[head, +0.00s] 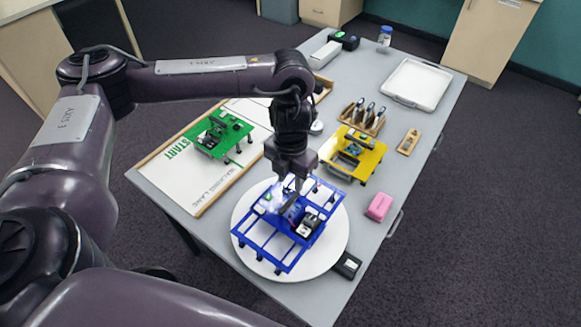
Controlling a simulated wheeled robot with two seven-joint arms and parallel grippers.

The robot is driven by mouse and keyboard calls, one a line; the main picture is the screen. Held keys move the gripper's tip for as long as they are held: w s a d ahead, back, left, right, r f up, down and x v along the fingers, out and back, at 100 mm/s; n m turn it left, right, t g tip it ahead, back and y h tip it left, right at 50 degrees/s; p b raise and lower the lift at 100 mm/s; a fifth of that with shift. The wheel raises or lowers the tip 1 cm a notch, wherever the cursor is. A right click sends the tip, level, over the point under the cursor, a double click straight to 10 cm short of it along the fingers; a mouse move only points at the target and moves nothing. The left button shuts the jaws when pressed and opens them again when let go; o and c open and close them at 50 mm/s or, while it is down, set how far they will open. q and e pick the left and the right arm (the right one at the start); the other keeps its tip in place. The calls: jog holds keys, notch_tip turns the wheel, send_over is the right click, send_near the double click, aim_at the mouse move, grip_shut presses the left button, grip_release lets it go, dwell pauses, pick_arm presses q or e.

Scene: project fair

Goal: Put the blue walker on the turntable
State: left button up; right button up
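The blue walker (267,253), a flat open blue frame with small parts in its middle, is over the white round turntable (333,253) at the table's near end. It looks level, and its frame covers much of the disc. I cannot tell whether its feet touch the disc. My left gripper (290,192) points down at the walker's middle. Its fingertips are at the raised centre part and partly hidden, so I cannot see whether they are closed on it. My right gripper is not in view.
A green walker (222,133) stands on the white walking-lane board (200,183) at left. A yellow walker (350,155), tool rack (362,119), pink block (379,206) and black box (347,265) lie right of the gripper. A white tray (417,84) is at the far end.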

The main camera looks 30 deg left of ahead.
pick_arm(q)
notch_tip(320, 180, up, 2)
jog(key=shift+r, duration=0.15)
dwell(0.6)
